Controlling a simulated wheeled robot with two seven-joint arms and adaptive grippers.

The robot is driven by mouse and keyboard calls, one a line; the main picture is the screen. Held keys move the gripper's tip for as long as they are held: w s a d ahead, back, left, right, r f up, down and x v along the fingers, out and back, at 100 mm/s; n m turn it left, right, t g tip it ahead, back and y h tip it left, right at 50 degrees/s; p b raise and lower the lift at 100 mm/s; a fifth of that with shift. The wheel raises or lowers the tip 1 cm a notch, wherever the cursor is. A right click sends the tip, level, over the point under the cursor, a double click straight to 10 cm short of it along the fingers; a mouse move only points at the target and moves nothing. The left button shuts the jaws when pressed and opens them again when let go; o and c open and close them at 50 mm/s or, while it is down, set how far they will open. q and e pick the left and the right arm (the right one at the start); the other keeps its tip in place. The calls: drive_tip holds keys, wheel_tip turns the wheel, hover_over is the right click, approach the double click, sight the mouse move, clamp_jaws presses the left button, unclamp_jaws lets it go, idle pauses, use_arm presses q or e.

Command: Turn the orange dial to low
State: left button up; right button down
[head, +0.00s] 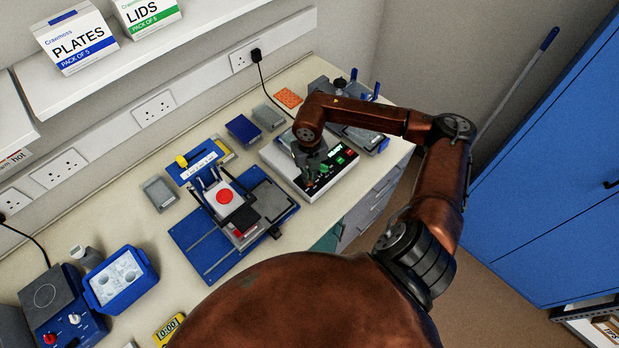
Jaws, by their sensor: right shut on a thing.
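A white bench instrument (275,158) with a black control panel, a lit green display (335,149) and small green and red buttons stands at the right part of the bench. My right gripper (309,181) reaches down onto the left part of this panel. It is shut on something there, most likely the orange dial. The dial itself is hidden by the fingers, so its pointer and setting cannot be read. My left gripper is not in view.
A blue-based device with a red round button (225,196) stands left of the instrument. Small grey and blue boxes (243,129) and an orange mat (288,98) lie behind. A blue ice tub (120,308) and a hotplate (52,299) are at lower left.

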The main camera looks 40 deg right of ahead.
drive_tip(key=m+b, duration=0.1)
drive_tip(key=m, duration=0.2)
drive_tip(key=shift+w+m, duration=0.15)
drive_tip(key=shift+m, duration=0.15)
drive_tip(key=shift+w+r+m+b, duration=0.1)
drive_tip(key=shift+m+b, duration=0.2)
drive_tip(key=shift+m, duration=1.4)
drive_tip(key=c, duration=2.1)
unclamp_jaws()
wheel_tip(320, 180, up, 12)
